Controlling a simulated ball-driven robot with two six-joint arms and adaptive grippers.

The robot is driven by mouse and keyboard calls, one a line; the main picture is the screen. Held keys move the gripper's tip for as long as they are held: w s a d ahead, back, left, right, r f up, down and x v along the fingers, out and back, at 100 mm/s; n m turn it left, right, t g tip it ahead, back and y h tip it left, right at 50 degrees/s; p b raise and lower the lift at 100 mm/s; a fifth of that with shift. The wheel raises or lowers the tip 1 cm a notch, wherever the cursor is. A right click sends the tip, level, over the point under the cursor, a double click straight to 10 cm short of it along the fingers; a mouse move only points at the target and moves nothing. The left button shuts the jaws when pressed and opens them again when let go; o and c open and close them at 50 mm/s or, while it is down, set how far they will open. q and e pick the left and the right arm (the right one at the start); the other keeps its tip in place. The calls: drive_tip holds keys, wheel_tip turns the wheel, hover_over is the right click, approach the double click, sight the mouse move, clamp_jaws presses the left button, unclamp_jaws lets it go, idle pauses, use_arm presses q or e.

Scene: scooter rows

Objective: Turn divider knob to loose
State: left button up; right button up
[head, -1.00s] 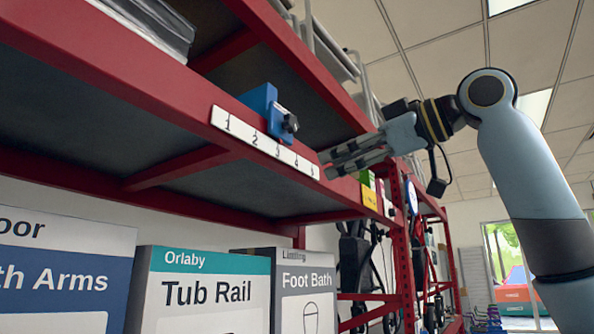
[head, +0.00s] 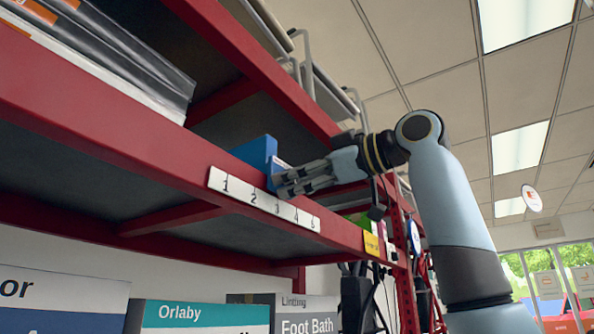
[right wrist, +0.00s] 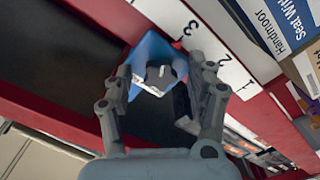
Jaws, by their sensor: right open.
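The blue divider (head: 256,152) stands on the red shelf edge, just above the numbered strip (head: 228,186). In the right wrist view the divider (right wrist: 152,50) has a dark knob (right wrist: 158,76) with a small pale mark on its face. My right gripper (head: 282,182) reaches in from the right, its fingers in front of the divider and hiding the knob in the head view. In the right wrist view my right gripper (right wrist: 160,92) is open, one finger on each side of the knob. I cannot tell whether they touch it. My left gripper is not in view.
The red shelf (head: 120,135) runs along the left, with binders (head: 100,60) above. A yellow tag (head: 371,244) hangs further along the edge. The right side is open room.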

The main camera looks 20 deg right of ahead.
drive_tip(key=c, duration=1.2)
drive_tip(key=shift+o, duration=0.2)
drive_tip(key=shift+n, duration=0.3)
drive_tip(key=shift+f+n+b, duration=0.1)
drive_tip(key=shift+n+b, duration=0.8)
drive_tip(key=shift+n, duration=7.8)
